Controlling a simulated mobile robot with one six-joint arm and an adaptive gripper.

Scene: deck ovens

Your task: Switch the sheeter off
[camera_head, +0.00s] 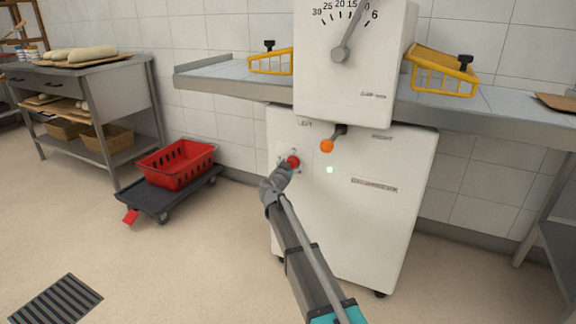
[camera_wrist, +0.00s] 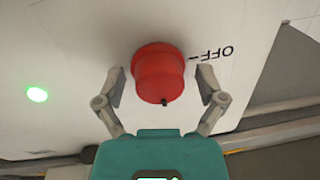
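The sheeter (camera_head: 345,215) is a white machine with a dial and lever on its upper housing. Its red round knob (camera_head: 292,161) is on the front of the lower body, left of an orange-tipped lever (camera_head: 327,146). In the wrist view the red knob (camera_wrist: 160,72) fills the middle, with a dark mark at its lower rim and a printed "OFF" (camera_wrist: 215,54) beside it, upside down. My gripper (camera_wrist: 162,88) is open, one finger on each side of the knob, with gaps showing. A green light (camera_wrist: 37,94) is lit on the panel; it also shows in the head view (camera_head: 330,170).
Grey conveyor tables (camera_head: 225,80) extend on both sides of the sheeter, with yellow guards (camera_head: 442,74). A red crate (camera_head: 176,165) on a dark dolly (camera_head: 150,200) stands on the floor at left. A bread rack (camera_head: 95,85) is behind it.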

